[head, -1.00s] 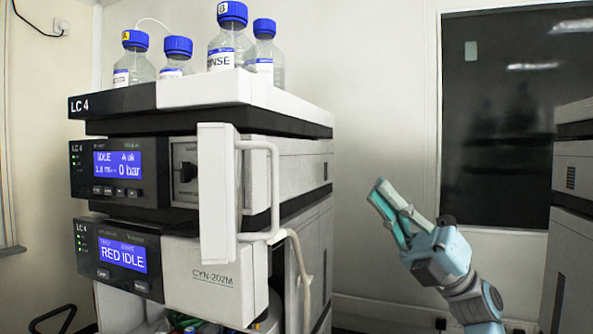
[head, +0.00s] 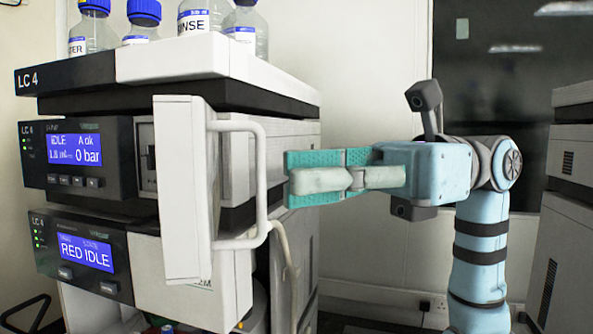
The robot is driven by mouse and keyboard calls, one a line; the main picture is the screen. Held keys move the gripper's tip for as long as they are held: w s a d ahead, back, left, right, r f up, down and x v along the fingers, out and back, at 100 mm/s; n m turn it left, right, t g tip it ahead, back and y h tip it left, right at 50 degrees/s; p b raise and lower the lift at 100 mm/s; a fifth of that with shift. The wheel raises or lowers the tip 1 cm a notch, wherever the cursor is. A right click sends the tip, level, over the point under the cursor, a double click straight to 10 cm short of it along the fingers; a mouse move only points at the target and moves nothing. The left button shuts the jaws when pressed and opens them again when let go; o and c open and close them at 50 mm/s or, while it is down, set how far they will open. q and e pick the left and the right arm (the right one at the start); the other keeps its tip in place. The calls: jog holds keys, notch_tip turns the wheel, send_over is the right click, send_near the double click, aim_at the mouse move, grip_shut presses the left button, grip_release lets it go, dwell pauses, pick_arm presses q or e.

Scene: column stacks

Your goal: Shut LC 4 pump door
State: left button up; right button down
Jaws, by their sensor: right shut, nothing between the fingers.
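The LC 4 stack stands at the left in the head view. Its pump door (head: 184,190) is swung open toward me, seen nearly edge-on, with a white bar handle (head: 262,180) on its right side. Behind the door, part of the pump module's opening (head: 147,158) shows beside the display reading IDLE and 0 bar (head: 75,150). My right gripper (head: 290,180) is shut and empty. Its fingers point left, just right of the door handle, with a small gap showing in the picture; depth between them is hard to judge. My left gripper is not in view.
Blue-capped bottles (head: 200,28) stand on top of the stack. A pale tube (head: 287,262) hangs beside the stack. Another instrument stack (head: 570,220) stands at the right edge, behind my right arm.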

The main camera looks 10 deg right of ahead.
jog(key=shift+s+a+r, duration=0.15)
jog(key=shift+s+a, duration=0.65)
jog(key=shift+a, duration=0.05)
